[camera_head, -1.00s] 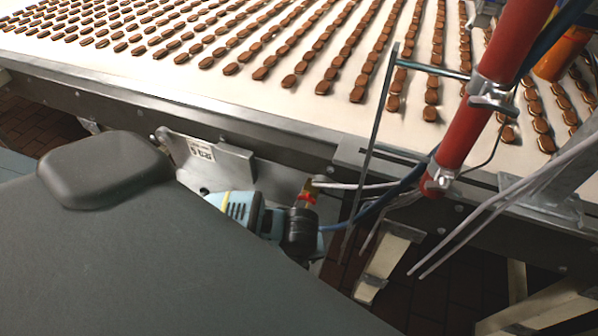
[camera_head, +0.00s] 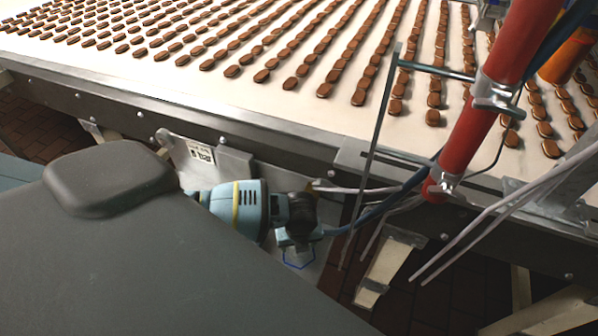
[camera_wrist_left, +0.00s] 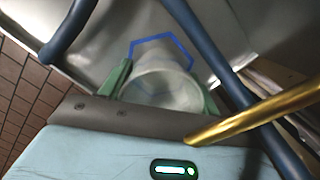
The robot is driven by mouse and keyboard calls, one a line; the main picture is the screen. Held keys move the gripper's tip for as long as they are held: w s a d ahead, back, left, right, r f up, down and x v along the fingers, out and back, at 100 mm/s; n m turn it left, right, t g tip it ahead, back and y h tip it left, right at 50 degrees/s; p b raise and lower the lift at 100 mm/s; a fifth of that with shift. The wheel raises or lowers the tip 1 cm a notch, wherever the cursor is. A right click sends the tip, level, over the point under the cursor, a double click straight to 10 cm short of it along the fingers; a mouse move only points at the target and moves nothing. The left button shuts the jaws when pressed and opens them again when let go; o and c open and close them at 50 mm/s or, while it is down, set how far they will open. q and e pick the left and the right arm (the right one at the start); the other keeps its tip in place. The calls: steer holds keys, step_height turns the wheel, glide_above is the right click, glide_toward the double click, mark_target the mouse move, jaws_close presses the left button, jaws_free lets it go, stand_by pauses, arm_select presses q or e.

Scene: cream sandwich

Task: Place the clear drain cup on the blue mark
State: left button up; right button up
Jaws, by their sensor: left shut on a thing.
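The clear drain cup (camera_wrist_left: 160,90) is a round translucent cup between the green fingers of my left gripper (camera_wrist_left: 163,88). The gripper is shut on it. The blue mark (camera_wrist_left: 165,38) is an angular blue outline on a grey metal sheet; in the wrist view the cup covers part of it. I cannot tell whether the cup touches the sheet. In the head view my left gripper (camera_head: 297,238) is just above the blue mark (camera_head: 299,264), and the cup cannot be made out. My right gripper is not in view.
Dark blue hoses (camera_wrist_left: 240,85) and a brass-coloured rod (camera_wrist_left: 262,112) pass close to the gripper. A conveyor belt (camera_head: 130,80) with rows of brown biscuits lies behind. A red post (camera_head: 468,150) and thin metal rods (camera_head: 490,225) stand to the right.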

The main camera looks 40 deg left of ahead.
arm_select(q)
steer(key=shift+f, duration=0.1)
steer(key=o, duration=0.5)
steer(key=shift+f, duration=0.1)
steer(key=o, duration=0.5)
steer(key=shift+r, duration=0.25)
steer(key=r, duration=0.3)
steer(key=r+p, duration=0.1)
steer(key=r, duration=0.3)
steer(key=d+r, duration=0.1)
steer(key=r, duration=0.2)
steer(key=shift+s+r+p, duration=0.4)
steer(key=shift+s+r, duration=0.1)
steer(key=shift+r, duration=0.45)
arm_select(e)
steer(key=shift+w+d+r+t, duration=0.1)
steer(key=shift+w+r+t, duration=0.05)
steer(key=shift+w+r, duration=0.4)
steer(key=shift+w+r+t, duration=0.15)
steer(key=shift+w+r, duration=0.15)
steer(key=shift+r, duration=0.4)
